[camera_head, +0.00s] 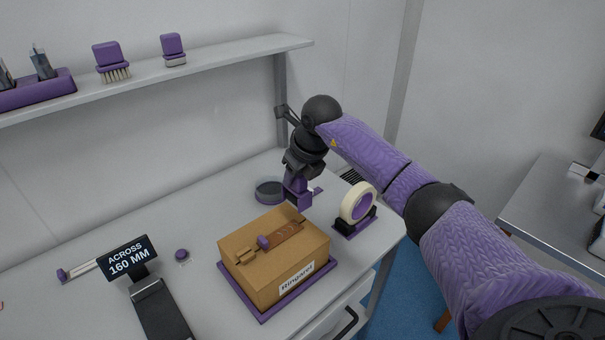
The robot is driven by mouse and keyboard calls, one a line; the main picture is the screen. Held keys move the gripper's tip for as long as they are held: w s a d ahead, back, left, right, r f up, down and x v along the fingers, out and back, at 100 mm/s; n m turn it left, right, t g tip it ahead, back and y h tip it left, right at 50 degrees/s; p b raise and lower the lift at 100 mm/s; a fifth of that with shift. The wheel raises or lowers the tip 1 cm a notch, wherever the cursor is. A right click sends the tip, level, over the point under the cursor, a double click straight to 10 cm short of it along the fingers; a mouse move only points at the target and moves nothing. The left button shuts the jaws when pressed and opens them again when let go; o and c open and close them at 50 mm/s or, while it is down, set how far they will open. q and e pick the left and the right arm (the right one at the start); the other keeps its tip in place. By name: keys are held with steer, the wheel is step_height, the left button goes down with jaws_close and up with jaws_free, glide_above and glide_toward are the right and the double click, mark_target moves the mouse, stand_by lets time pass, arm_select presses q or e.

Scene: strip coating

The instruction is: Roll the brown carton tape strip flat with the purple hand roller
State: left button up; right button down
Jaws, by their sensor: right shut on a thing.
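The brown tape strip (284,232) lies across the top of the cardboard carton (241,280), which sits on a purple base (263,316). My right gripper (298,178) is behind the carton, pointing down and shut on a purple piece (298,193) that looks like the hand roller. The fingertips and the roller's lower part are hard to make out. I cannot tell whether it touches the table. My left gripper is out of view.
A tape roll (357,202) on a black and purple stand is right of the carton. A sign (128,258) and a purple knob (181,254) stand left.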

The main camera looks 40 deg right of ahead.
mark_target(295, 197)
steer(key=shift+w+d+f, duration=0.1)
steer(key=shift+w, duration=0.1)
step_height(295, 197, down, 6)
steer(key=b, duration=0.3)
steer(key=shift+b, duration=0.3)
steer(key=a+p, duration=0.2)
steer(key=a, duration=0.1)
steer(key=a+r+p, duration=0.1)
steer(key=shift+s+a, duration=0.2)
steer(key=shift+s, duration=0.05)
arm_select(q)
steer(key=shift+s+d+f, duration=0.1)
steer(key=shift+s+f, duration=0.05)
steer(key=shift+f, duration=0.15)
arm_select(e)
steer(key=shift+a+f, duration=0.15)
steer(key=shift+a, duration=0.3)
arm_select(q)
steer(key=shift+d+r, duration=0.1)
arm_select(e)
steer(key=shift+f, duration=0.1)
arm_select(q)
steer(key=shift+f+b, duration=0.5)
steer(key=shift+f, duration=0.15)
arm_select(e)
steer(key=shift+f, duration=0.8)
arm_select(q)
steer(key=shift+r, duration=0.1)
arm_select(e)
steer(key=shift+r, duration=0.1)
